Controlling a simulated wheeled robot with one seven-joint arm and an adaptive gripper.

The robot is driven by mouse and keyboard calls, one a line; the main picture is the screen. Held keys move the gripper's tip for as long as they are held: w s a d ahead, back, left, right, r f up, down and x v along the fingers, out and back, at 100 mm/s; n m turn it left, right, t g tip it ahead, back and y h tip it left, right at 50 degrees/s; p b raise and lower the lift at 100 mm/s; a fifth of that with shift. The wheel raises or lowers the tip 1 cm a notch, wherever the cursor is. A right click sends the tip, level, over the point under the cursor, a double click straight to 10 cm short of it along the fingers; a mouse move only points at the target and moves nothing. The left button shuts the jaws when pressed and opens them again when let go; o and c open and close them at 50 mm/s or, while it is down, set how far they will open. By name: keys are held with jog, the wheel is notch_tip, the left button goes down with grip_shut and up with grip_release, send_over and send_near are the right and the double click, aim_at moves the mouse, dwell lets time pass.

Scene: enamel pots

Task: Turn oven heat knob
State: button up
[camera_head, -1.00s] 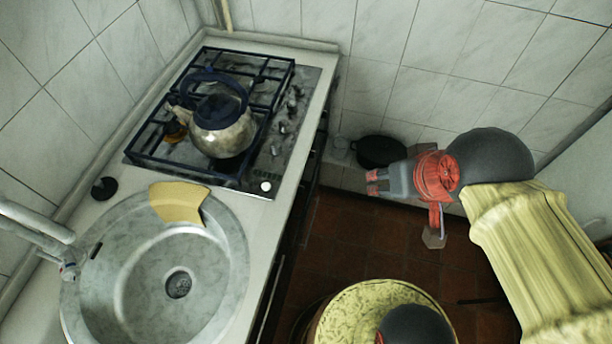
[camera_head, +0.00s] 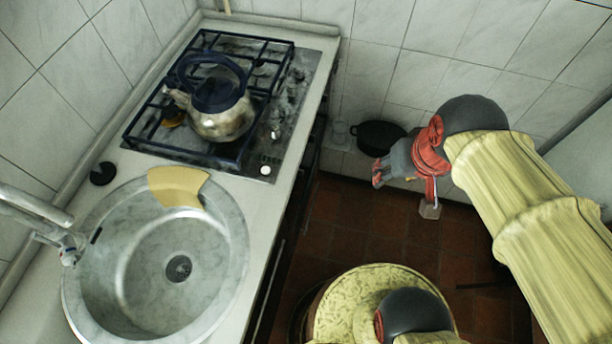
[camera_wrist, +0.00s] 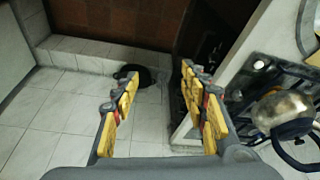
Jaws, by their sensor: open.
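The stove top (camera_head: 305,72) is set in the counter, with several small knobs along its right side. A pale round knob (camera_head: 265,170) sits at its near right corner, and it also shows in the wrist view (camera_wrist: 258,64). The dark oven front (camera_head: 309,150) below the counter edge is seen at a steep angle, so I cannot make out its knobs clearly. My gripper (camera_head: 378,174) is open and empty, to the right of the stove and apart from it. In the wrist view its two yellow-padded fingers (camera_wrist: 160,80) are spread, with nothing between them.
A kettle (camera_head: 222,118) stands on the burner grate. A round sink (camera_head: 225,240) with a tan board (camera_head: 177,185) over its rim is nearer. A black pot (camera_head: 378,136) sits on a tiled ledge beyond my gripper. The red-brown floor is open.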

aim_at(299, 175)
jog(key=w+a+f+m+g+y+b, duration=0.1)
jog(key=a+f+m+g+y, duration=0.25)
jog(key=f, duration=0.75)
jog(key=w+a+f+m+g+y+b, duration=0.1)
jog(key=f+m+g+y, duration=0.1)
jog(key=f+m+y, duration=0.6)
jog(key=w+a+f+m+g+y+b, duration=0.1)
jog(key=a+f+m+g, duration=0.15)
jog(key=f, duration=1.05)
jog(key=w+a+f+m+t+y, duration=0.3)
jog(key=w+f+m+t+y, duration=0.15)
jog(key=w+m, duration=0.25)
jog(key=w+d+r+m+t, duration=0.1)
jog(key=w+r+m+t, duration=0.3)
jog(key=w, duration=0.4)
jog(key=b+x, duration=0.2)
jog(key=x, duration=0.5)
jog(key=shift+a+r+n+t+y+b, duration=0.15)
jog(key=shift+n+t+y+b, duration=0.15)
jog(key=shift+t+y, duration=0.1)
jog(key=shift+s, duration=0.15)
jog(key=shift+c, duration=1.4)
jog(key=c, duration=0.7)
grip_shut()
